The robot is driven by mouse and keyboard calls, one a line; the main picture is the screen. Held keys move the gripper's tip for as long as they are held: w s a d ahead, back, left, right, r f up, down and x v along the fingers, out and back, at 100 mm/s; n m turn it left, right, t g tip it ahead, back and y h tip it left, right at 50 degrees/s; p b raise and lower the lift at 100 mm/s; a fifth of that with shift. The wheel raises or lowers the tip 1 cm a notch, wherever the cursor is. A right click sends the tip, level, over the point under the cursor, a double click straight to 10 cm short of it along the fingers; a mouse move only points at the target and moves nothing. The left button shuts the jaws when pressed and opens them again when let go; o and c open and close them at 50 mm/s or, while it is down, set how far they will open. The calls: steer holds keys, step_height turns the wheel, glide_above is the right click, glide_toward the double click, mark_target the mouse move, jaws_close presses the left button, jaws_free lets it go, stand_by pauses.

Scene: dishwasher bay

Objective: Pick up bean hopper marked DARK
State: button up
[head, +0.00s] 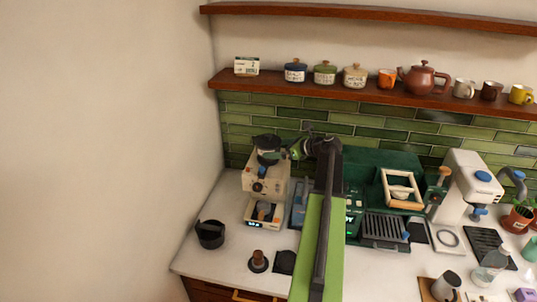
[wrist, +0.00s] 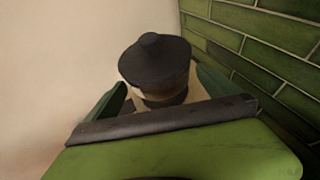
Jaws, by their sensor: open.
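A bean hopper (head: 267,143) with a black lid sits on top of a cream coffee grinder (head: 264,178) at the left end of the counter. No marking on it is readable. In the wrist view the hopper (wrist: 155,62) stands upright ahead, its dark lid and knob showing above a brownish body. My gripper (head: 286,152) is at the hopper's right side in the head view. Its green fingers (wrist: 162,95) are open, one on each side of the hopper's lower part. Whether they touch it is unclear.
A green coffee machine (head: 370,160) stands right of the grinder, partly behind my arm. A black container (head: 210,234) and a tamper (head: 258,261) are on the counter in front. A green tiled wall (wrist: 255,45) is close on the right. A shelf (head: 300,84) with jars and cups hangs above.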

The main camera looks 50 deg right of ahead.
steer(key=b+x, duration=0.2)
steer(key=x, duration=0.3)
steer(key=shift+w+a+f, duration=0.1)
steer(key=shift+f, duration=0.05)
steer(key=c, duration=1.7)
